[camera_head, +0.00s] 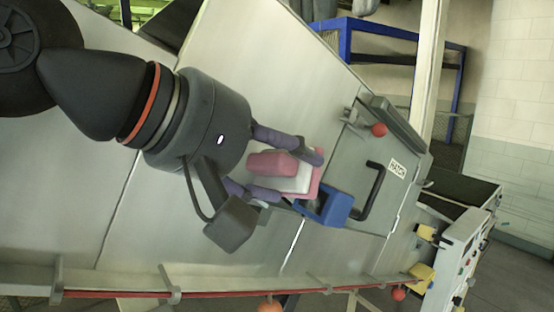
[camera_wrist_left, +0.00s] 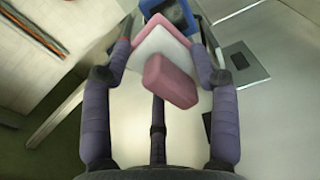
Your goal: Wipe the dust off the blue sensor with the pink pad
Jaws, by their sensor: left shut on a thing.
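The pink pad (camera_head: 270,164) has a pink block-shaped grip, a white layer and a pink edge. My left gripper (camera_head: 299,178) is shut on the pad, with one purple finger on each side of it. The wrist view also shows the pad (camera_wrist_left: 163,50) between the fingers (camera_wrist_left: 162,62). The blue sensor (camera_head: 336,206) is a blue block just beyond the pad's far edge. It also shows at the top of the wrist view (camera_wrist_left: 178,12), partly hidden by the pad. I cannot tell whether pad and sensor touch, and no dust is clear. My right gripper is not in view.
A black handle (camera_head: 373,190) stands on the grey panel near the sensor, beside a small label (camera_head: 397,168). A red knob (camera_head: 379,129) is above them. A red rod (camera_head: 230,291) runs along the lower edge. Pale metal surface left of the gripper is clear.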

